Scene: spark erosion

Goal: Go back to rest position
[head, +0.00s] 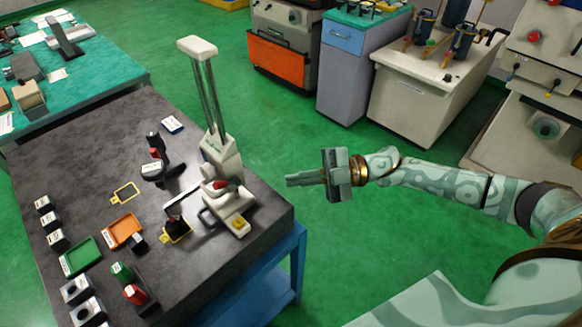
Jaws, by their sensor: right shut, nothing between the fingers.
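My right gripper (305,178) is shut and empty. It is held out over the green floor, past the right edge of the dark table, with its fingers pointing left toward the white stand. Its pale green patterned arm comes in from the right. It touches nothing that I can see. My left gripper is not in view.
The dark table (95,150) at left carries a white upright stand (222,165), a black instrument, an orange tray (122,231), a green tray (80,257) and several small blocks. Cabinets and machines (425,95) line the back. Green floor (290,125) lies open between.

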